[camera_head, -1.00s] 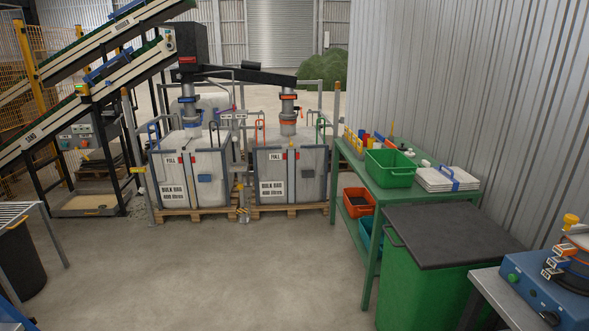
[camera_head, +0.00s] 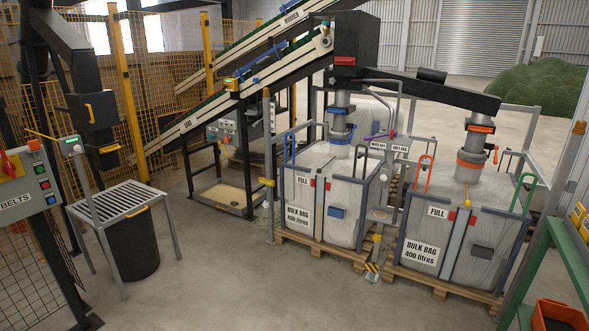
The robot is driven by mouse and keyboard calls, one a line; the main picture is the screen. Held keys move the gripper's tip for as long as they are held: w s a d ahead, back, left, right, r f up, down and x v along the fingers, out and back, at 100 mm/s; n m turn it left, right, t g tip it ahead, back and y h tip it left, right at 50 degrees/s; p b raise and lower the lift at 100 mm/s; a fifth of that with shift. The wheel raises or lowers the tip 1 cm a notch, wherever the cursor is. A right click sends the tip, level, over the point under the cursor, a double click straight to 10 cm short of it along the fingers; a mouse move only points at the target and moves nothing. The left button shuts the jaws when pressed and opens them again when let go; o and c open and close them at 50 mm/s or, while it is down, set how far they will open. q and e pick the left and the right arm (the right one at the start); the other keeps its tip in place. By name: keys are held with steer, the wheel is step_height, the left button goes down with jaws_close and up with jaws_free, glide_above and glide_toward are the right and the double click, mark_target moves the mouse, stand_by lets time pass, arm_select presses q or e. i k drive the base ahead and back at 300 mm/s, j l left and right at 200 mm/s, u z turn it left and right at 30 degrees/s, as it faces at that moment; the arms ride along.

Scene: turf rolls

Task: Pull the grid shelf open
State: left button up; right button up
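The grid shelf (camera_head: 112,205) is a rack of pale parallel bars on a grey metal frame with legs, at the left in the head view. A yellow handle (camera_head: 137,211) sits on its front edge at the right. A black bin (camera_head: 131,246) stands beneath the bars. Neither of my grippers shows in the view, so I cannot see whether they are open or shut.
A BELTS control panel (camera_head: 27,185) stands at the far left. Two bulk bags (camera_head: 338,170) (camera_head: 476,215) on pallets fill the right. A conveyor (camera_head: 200,115) rises behind. The concrete floor (camera_head: 220,275) before the shelf is clear.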

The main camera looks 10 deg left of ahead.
mark_target(120, 203)
steer(key=i+j+u, duration=0.15)
steer(key=i+u, duration=0.25)
steer(key=i, duration=0.2)
steer(key=i+u, duration=0.4)
steer(key=i, duration=0.2)
steer(key=i+l+u, duration=0.25)
steer(key=i+u, duration=0.15)
steer(key=i, duration=0.2)
steer(key=i+j+z, duration=0.25)
steer(key=i+j, duration=1.05)
steer(key=j, duration=0.25)
steer(key=i+j+z, duration=0.15)
steer(key=j, duration=0.25)
steer(key=i+j, duration=0.1)
steer(key=j, duration=0.3)
steer(key=i+j+z, duration=0.1)
steer(key=j, duration=0.3)
